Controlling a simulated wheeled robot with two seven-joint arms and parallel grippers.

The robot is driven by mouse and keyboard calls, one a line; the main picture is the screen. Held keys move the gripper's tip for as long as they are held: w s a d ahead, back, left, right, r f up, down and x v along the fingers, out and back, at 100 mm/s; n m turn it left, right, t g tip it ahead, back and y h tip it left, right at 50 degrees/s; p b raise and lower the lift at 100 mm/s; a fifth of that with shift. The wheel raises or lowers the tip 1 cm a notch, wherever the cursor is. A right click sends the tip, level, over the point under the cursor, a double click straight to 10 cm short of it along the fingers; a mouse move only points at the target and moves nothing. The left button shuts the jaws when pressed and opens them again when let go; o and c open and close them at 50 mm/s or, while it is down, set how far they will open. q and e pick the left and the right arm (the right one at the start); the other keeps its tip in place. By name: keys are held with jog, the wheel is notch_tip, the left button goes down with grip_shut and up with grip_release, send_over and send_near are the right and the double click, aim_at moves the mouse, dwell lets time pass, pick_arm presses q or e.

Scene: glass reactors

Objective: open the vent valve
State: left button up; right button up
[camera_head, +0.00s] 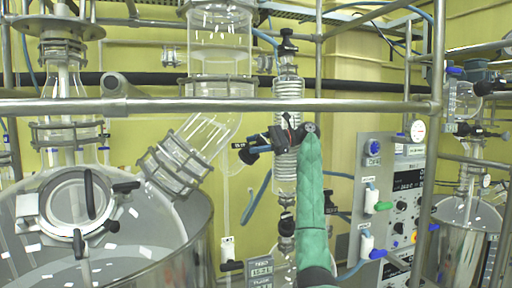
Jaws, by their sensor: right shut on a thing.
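My right arm, in a green sleeve, reaches up from the bottom centre. Its dark gripper (284,136) is at the top of the sleeve, in front of the coiled glass condenser, and is shut on a small valve. The valve (252,152) shows a dark body and a blue end to the left of the gripper, with a small label beside it. I take it to be the vent valve. The fingers hide most of the valve's grip, and its turn angle cannot be read. My left gripper is not in view.
A steel rail (200,105) crosses in front, just above the gripper. The glass condenser (285,175) stands close behind it. A large glass reactor (150,240) fills the lower left. A control panel (376,180) with valves and gauges stands right of my arm, beside an upright post (432,150).

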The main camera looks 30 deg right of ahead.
jog(key=shift+n+g, duration=0.5)
jog(key=shift+n, duration=0.2)
jog(key=o, duration=1)
jog(key=shift+r, duration=0.1)
